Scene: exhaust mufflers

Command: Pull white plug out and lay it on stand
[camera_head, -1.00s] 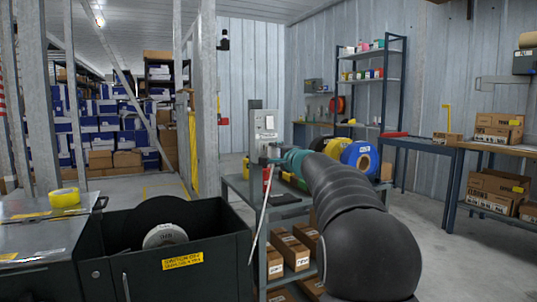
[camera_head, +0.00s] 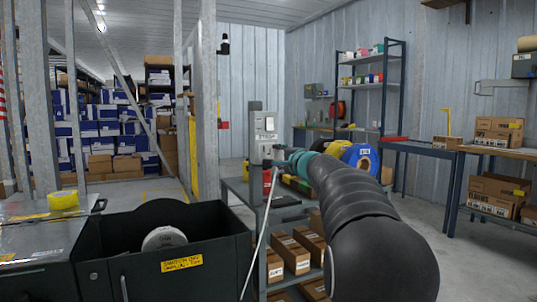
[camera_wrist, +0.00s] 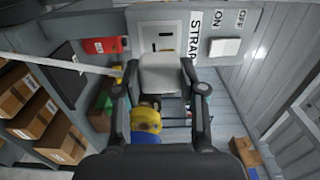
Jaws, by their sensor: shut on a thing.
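The white plug (camera_wrist: 163,75) appears as a pale grey-white block between the two fingers of my gripper (camera_wrist: 160,72) in the wrist view; the gripper is shut on it. A white cable (camera_wrist: 98,69) runs from the left toward the fingers. Behind the plug is the strapping machine's panel (camera_wrist: 222,22), marked STRAP, ON and OFF, with a dark slot. I cannot tell whether the plug still touches its socket. In the head view the machine (camera_head: 263,130) stands beyond my gripper (camera_head: 275,163), and the cable (camera_head: 259,240) hangs toward the floor.
A grey workbench (camera_head: 237,185) with boxes on its lower shelf lies under my arm. A dark open bin (camera_head: 215,255) is at the front left. Blue-legged tables (camera_head: 425,150) stand at the right. A blue and yellow reel (camera_head: 360,157) is close beside my arm.

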